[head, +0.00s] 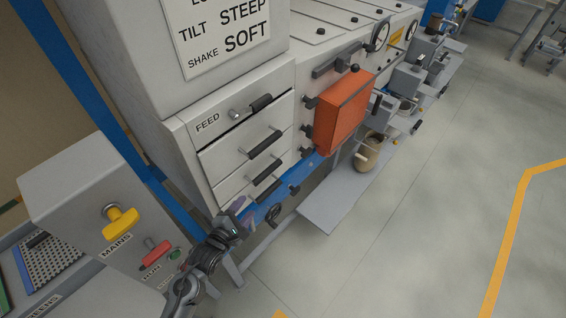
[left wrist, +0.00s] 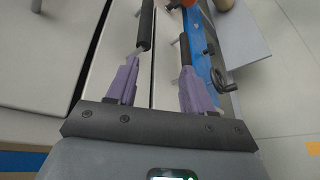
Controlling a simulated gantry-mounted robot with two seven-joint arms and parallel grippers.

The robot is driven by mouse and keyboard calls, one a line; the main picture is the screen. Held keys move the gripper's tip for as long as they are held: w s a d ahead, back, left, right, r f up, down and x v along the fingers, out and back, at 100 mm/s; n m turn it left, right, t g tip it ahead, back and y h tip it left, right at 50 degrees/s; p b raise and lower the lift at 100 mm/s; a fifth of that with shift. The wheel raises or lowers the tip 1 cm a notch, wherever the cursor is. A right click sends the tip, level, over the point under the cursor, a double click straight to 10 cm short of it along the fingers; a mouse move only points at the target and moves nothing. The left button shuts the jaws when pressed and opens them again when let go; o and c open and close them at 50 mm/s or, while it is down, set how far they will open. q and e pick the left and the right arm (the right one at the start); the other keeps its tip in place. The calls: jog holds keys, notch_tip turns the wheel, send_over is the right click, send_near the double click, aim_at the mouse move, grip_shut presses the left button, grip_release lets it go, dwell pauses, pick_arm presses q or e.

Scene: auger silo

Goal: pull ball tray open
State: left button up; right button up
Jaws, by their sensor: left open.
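The white cabinet has a column of drawers. The top one is marked FEED (head: 208,123) and has a black bar handle (head: 261,102). Below are further drawers with black handles, an upper one (head: 264,145) and lower ones (head: 266,173); which is the ball tray I cannot read. My left gripper (head: 240,208) is open and empty beside the lowest drawers. In the left wrist view its purple fingers (left wrist: 160,66) point along the drawer fronts. One black handle (left wrist: 146,26) lies beyond the left fingertip, another (left wrist: 187,52) by the right one; contact is unclear. My right gripper is out of view.
A grey control box with a yellow MAINS knob (head: 121,221) and a red lever (head: 157,253) stands left of the gripper. An orange box (head: 343,110) and a handwheel (head: 273,215) are to the right. The floor at right is clear.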

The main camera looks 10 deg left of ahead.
aim_at(258, 183)
pick_arm(q)
jog(key=shift+t, duration=0.5)
jog(key=x, duration=0.4)
jog(key=r+b+x, duration=0.1)
jog(key=x, duration=0.8)
jog(key=shift+w+a+r, duration=0.15)
jog(key=shift+a+r, duration=0.15)
jog(key=shift+r, duration=0.1)
jog(key=shift+w+f, duration=0.1)
jog(key=shift+w, duration=0.4)
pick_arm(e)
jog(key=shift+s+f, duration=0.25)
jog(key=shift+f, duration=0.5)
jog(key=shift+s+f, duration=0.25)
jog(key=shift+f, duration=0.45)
pick_arm(q)
jog(key=shift+d, duration=0.1)
grip_shut()
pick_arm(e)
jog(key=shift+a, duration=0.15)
